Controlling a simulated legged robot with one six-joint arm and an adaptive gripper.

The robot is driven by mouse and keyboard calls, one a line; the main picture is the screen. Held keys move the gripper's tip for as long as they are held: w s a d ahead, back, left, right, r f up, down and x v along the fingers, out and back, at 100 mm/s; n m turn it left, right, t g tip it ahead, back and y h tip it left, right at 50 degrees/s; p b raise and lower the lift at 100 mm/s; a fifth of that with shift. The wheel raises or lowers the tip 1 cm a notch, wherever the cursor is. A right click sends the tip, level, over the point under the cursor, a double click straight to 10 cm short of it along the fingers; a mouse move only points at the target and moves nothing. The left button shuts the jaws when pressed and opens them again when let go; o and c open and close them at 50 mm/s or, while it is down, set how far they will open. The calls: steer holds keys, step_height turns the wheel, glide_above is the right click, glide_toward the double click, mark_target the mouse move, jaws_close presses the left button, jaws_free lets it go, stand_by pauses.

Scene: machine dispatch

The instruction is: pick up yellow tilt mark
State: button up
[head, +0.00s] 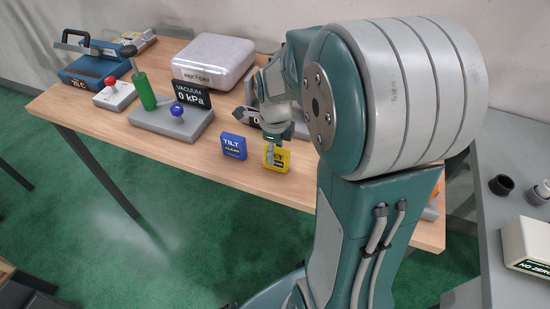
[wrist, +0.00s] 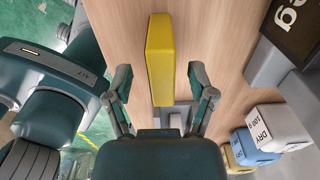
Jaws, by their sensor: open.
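The yellow tilt mark (head: 284,160) stands upright on the wooden table near its front edge, just right of the blue TILT CLEAN mark (head: 233,146). My gripper (head: 273,137) is over the yellow mark and partly hides it in the head view. In the wrist view, the yellow mark (wrist: 160,50) shows as a long block between the two fingers of my gripper (wrist: 163,82). The fingers are open, with a visible gap on each side of the mark.
A grey base (head: 150,122) with a green cylinder and a vacuum display (head: 192,94) stands left behind the marks. A white case (head: 213,57) is at the back. The wrist view shows white (wrist: 273,128), blue (wrist: 246,147) and yellow (wrist: 232,160) blocks at the right.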

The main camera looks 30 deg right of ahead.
steer(key=shift+d+f, duration=0.15)
steer(key=shift+f, duration=0.05)
steer(key=c, duration=0.9)
jaws_close()
